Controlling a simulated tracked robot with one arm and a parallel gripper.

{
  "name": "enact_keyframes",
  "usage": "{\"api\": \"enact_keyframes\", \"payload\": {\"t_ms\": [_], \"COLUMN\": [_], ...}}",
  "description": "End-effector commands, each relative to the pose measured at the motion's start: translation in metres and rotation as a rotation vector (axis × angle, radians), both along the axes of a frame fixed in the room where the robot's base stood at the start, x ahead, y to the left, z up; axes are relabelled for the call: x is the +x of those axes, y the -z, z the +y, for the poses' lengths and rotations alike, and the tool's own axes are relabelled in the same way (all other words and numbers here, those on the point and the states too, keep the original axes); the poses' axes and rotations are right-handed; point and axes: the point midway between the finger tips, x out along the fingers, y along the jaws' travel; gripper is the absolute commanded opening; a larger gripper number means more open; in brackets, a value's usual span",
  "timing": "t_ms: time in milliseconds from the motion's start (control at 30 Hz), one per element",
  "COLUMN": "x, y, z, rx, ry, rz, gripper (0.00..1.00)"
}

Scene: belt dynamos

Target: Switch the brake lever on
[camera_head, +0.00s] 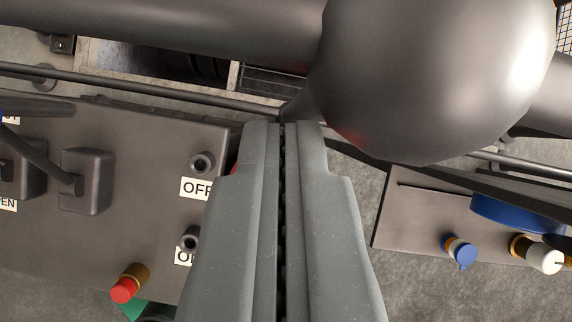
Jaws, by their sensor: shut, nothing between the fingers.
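My gripper (284,126) is shut and empty, its two grey fingers running up the middle of the view. A grey panel (140,160) lies to its left. On it a label beginning "OFF" (193,188) and a lower label beginning "O" (183,257) are partly covered by my left finger. A round fitting sits near each label, an upper one (202,163) and a lower one (189,240). A bit of red shows behind the left finger. I cannot tell which part is the brake lever; it may be hidden behind my fingers.
A large dark ball (440,70) looms just right of my fingertips; I cannot tell whether they touch. A lever-like block (87,182) and a red knob (124,290) are on the left panel. A right panel (420,220) carries a blue knob (461,251) and a white knob (543,258).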

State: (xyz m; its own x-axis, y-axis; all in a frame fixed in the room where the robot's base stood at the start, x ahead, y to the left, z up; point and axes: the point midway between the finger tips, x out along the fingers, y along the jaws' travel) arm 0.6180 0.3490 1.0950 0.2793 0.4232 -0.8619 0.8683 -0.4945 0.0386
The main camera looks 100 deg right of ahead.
Motion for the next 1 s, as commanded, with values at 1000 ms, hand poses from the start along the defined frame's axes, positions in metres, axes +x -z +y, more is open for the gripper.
{"api": "enact_keyframes", "payload": {"t_ms": [1000], "x": [0.005], "y": [0.028], "z": [0.009], "rx": [0.008], "ry": [0.0], "rz": [-0.004], "gripper": [0.0]}}
